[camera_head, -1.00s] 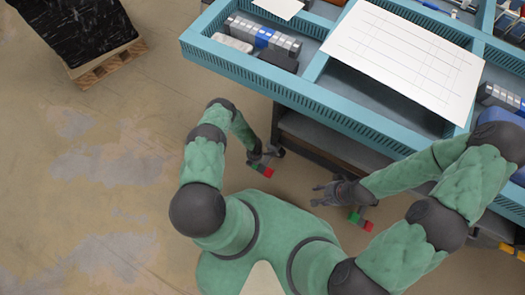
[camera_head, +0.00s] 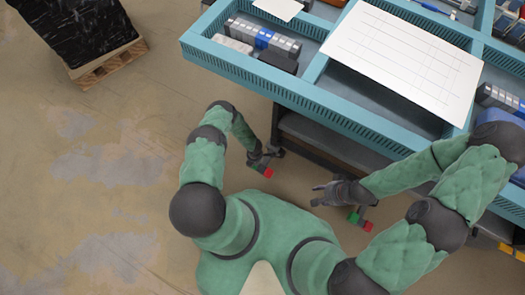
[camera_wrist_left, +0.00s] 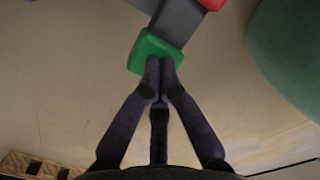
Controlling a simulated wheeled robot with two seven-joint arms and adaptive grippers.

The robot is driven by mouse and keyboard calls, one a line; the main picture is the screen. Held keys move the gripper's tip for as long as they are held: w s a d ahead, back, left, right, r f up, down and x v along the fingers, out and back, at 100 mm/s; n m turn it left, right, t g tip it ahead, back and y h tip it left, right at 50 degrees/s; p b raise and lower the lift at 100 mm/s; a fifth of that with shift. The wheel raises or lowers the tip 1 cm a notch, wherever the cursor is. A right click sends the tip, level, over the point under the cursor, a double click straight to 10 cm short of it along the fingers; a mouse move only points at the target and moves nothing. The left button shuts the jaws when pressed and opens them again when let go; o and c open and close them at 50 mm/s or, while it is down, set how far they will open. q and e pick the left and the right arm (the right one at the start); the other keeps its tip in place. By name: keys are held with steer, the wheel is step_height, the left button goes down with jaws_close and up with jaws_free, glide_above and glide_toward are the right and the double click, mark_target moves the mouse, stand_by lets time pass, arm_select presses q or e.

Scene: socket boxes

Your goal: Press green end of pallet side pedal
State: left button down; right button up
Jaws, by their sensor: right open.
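The pallet-side pedal is a dark grey bar with a red end (camera_head: 268,173) and a green end. In the head view the green end is hidden or barely visible by my left gripper (camera_head: 262,155). In the left wrist view the green end (camera_wrist_left: 152,52) lies at the fingertips of my left gripper (camera_wrist_left: 160,66), whose fingers are together and empty. The tips overlap its edge; I cannot tell whether they press it. The red end also shows in the left wrist view (camera_wrist_left: 211,3). My right gripper (camera_head: 318,195) is open and empty.
A second pedal with a green end (camera_head: 353,217) and red end (camera_head: 367,226) lies below my right gripper. A blue workbench (camera_head: 330,112) with trays stands above. A wooden pallet (camera_head: 110,64) with a black load is far left. The floor at left is clear.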

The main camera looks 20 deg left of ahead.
arm_select(q)
steer(key=shift+w+r+p, duration=0.1)
steer(key=shift+r+p, duration=2)
steer(key=shift+r, duration=1.1)
